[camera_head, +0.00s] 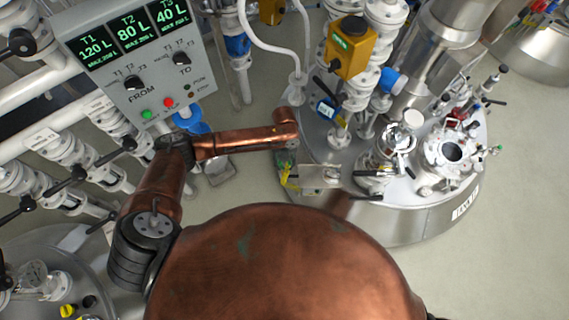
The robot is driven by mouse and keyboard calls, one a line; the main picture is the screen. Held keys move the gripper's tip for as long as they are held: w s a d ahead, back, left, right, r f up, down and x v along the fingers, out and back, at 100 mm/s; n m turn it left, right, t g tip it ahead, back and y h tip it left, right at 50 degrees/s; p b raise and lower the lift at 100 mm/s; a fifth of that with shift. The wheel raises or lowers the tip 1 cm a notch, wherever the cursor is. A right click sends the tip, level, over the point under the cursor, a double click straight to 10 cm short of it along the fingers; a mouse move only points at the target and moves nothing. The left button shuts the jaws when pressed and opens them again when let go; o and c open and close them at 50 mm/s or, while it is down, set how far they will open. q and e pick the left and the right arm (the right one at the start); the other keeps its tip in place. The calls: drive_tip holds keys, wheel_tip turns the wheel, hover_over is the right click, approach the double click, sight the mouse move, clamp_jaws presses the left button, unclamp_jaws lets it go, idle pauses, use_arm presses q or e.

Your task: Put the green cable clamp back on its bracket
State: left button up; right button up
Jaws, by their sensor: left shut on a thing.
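My left gripper (287,172) hangs below the copper wrist at the near left edge of the round steel vessel lid. It is shut on a small yellow-green piece, which I take for the green cable clamp (287,181); it is small and partly hidden by the gripper. A pale flat plate (320,176) stands just right of the gripper at the lid's edge; I cannot tell whether it is the bracket, or whether the clamp touches it. My right gripper is not in view.
The steel vessel (420,228) carries valves, pipes and a round glass port (451,152). A yellow box (351,47) stands among its pipes. A control panel (130,60) and several black-handled valves fill the left. The floor (520,220) at right is clear.

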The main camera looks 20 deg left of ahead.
sight(285, 168)
use_arm(q)
drive_tip(key=shift+f, duration=0.25)
drive_tip(key=shift+f+b, duration=0.8)
drive_tip(key=shift+f, duration=0.6)
idle(0.9)
drive_tip(key=shift+f, duration=0.5)
idle(0.7)
drive_tip(key=o, duration=1)
drive_tip(key=shift+o, duration=0.2)
drive_tip(key=shift+r, duration=0.1)
